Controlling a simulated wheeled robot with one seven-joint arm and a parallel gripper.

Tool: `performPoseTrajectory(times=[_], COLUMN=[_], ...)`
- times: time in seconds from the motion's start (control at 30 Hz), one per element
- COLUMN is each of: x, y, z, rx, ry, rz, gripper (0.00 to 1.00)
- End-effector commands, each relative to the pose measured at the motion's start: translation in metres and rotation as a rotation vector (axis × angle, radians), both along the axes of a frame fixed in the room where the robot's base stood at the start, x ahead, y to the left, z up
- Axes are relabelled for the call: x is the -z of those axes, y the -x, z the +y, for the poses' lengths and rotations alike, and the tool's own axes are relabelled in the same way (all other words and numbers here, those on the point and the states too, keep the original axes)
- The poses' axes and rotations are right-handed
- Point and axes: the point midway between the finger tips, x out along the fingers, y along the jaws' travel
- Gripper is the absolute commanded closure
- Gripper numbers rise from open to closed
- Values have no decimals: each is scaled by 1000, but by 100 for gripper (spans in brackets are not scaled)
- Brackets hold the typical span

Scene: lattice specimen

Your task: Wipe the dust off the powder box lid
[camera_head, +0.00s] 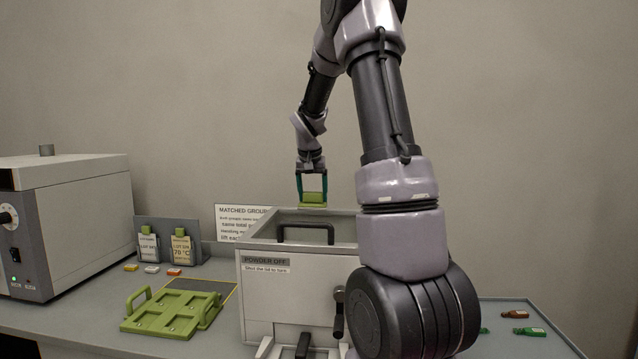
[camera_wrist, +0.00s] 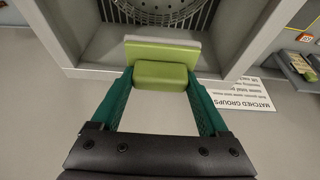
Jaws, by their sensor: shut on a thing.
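My gripper (camera_head: 312,190) is shut on a green wiper (camera_head: 313,198) and holds it over the back part of the grey powder box (camera_head: 272,295). In the wrist view, the wiper (camera_wrist: 162,75) has a green grip between the teal fingers and a flat, pale-green-edged pad beyond them. The box's raised grey walls (camera_wrist: 62,32) surround a recess with a round perforated part and slots. A dark handle (camera_head: 306,226) shows at the box top in the head view. I cannot tell whether the wiper touches anything. Dust on the lid cannot be made out.
A green frame (camera_head: 165,312) with handles lies left of the box. A grey oven-like unit (camera_head: 72,215) stands far left. A sign (camera_head: 238,222) stands behind the box. A tray (camera_head: 530,345) with small bottles is at right. My arm hides the box's right side.

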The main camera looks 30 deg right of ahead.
Motion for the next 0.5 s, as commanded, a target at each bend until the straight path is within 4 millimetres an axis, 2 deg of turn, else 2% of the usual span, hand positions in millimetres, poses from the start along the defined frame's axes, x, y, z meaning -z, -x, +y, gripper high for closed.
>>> performPoseTrajectory(times=[0.5], x=[-46], y=[8], z=[2], rx=[0], ry=[0], rz=[0], gripper=[74])
